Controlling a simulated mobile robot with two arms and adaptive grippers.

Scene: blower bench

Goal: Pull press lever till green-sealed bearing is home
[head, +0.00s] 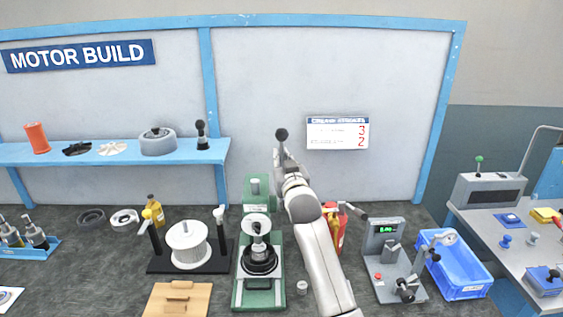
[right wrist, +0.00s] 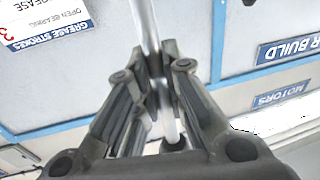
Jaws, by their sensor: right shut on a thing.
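The green press (head: 257,297) stands on the bench near the middle of the head view. A silver ram sits above a dark round part (head: 261,262) on the press bed. I cannot make out a green seal there. The press lever (head: 278,152) stands nearly upright behind my right gripper, its black knob (head: 282,134) on top. My right gripper (head: 286,165) is shut on the lever below the knob. In the right wrist view the lever rod (right wrist: 147,28) runs between the two fingers (right wrist: 160,88). My left gripper is not in view.
A spool stand (head: 188,247) and a wooden board (head: 165,304) are left of the press. A red bottle (head: 338,228), a device with a green display (head: 384,238) and a blue bin (head: 470,278) are right of my arm. A blue shelf (head: 100,154) holds parts.

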